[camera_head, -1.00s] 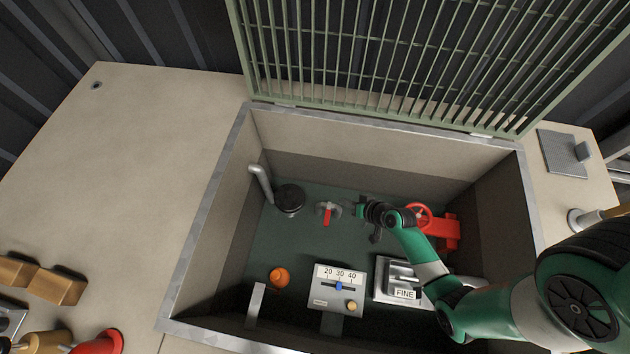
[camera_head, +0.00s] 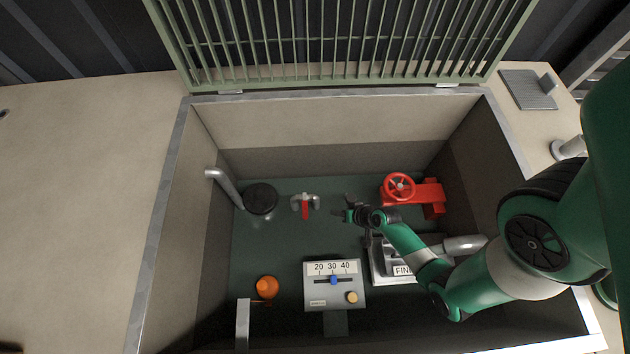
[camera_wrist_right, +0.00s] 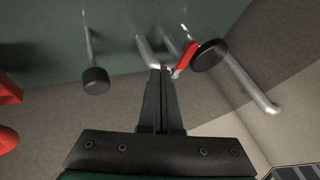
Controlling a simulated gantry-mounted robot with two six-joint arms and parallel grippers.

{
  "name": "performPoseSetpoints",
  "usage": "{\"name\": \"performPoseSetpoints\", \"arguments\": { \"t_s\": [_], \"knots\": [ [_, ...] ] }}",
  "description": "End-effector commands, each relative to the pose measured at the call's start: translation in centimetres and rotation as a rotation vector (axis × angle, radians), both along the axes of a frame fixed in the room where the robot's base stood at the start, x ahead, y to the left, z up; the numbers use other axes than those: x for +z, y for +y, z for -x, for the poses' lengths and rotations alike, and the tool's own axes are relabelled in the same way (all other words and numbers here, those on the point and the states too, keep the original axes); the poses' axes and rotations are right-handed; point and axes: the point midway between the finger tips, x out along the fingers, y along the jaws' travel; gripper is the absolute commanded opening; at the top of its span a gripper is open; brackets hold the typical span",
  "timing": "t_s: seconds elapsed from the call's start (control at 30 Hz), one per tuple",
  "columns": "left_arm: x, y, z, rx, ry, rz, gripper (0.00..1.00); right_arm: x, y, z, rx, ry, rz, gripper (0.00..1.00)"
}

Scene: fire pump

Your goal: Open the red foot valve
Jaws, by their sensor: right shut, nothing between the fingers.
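A red-handled lever (camera_head: 305,209) on a grey pipe fitting stands on the pit's green floor, its handle pointing toward the front of the pit. A red handwheel valve (camera_head: 399,187) with a red body stands to the right of it. My right gripper (camera_head: 346,208) is between the two, shut and empty, a small gap to the right of the lever. In the right wrist view its closed fingers (camera_wrist_right: 160,77) are just left of the red handle (camera_wrist_right: 187,57), without clear contact. The handwheel valve is cut off at the left edge there (camera_wrist_right: 8,108). My left gripper is out of view.
A black round cap (camera_head: 261,199) by a bent grey pipe is left of the lever. An orange knob (camera_head: 267,287), a slider box (camera_head: 334,286) and a box marked FINE (camera_head: 379,266) are toward the front. Pit walls surround everything; the green grate (camera_head: 330,45) stands open behind.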

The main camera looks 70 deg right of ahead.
Motion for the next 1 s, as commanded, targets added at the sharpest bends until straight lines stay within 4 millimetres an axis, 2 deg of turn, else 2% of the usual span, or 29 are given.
{"name": "performPoseSetpoints", "arguments": {
  "t_s": [0.03, 0.33, 0.5, 0.6, 1.0],
  "knots": [
    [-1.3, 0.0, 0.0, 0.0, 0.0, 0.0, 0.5, -1.5, -0.2, -0.6, 0.003, -0.001, 0.001, 0.0],
    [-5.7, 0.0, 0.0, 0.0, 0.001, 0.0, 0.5, -6.8, -1.4, -4.4, 0.002, -0.001, 0.001, 0.0],
    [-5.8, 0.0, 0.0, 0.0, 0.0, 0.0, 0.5, -6.3, -0.4, -7.0, 0.007, -0.002, 0.001, 0.0],
    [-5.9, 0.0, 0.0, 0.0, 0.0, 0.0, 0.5, -6.2, -0.1, -7.8, 0.004, -0.001, 0.002, 0.0],
    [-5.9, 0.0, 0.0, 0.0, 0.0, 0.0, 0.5, -6.1, 0.0, -8.1, 0.0, 0.0, 0.001, 0.0]
  ]
}}
